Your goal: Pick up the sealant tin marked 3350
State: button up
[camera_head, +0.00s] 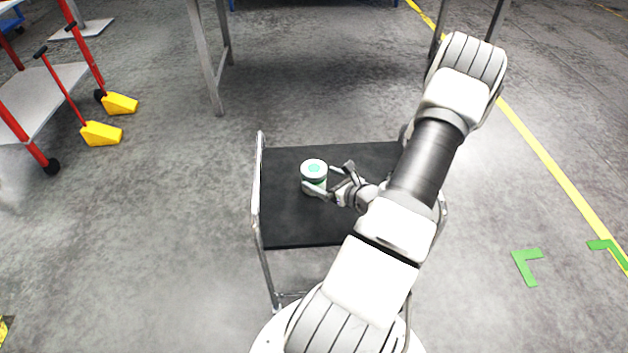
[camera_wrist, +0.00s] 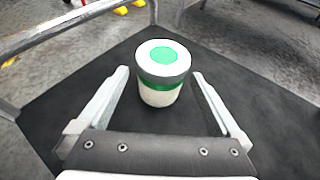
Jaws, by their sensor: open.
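A white tin with a green band and a green disc on its lid stands upright on a black-topped cart; this tin (camera_head: 314,172) is near the middle of the top in the head view. In the wrist view the tin (camera_wrist: 162,75) stands ahead of my gripper (camera_wrist: 160,78), between its two spread fingers. No number on it can be read. My gripper (camera_head: 325,180) is open, with a finger on either side of the tin. In the wrist view gaps show between the tin and both fingers.
The cart's black top (camera_head: 290,225) is otherwise bare. Metal rails (camera_head: 257,190) rise along its sides. Grey table legs (camera_head: 212,60) stand behind. Open floor lies around the cart.

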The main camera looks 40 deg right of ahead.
jog(key=b+x, duration=0.1)
jog(key=x, duration=0.1)
jog(key=f+b+x, duration=0.1)
jog(key=x, duration=0.1)
jog(key=shift+w+d+f, duration=0.1)
jog(key=shift+d, duration=0.05)
jog(key=shift+w, duration=0.3)
jog(key=c, duration=1.4)
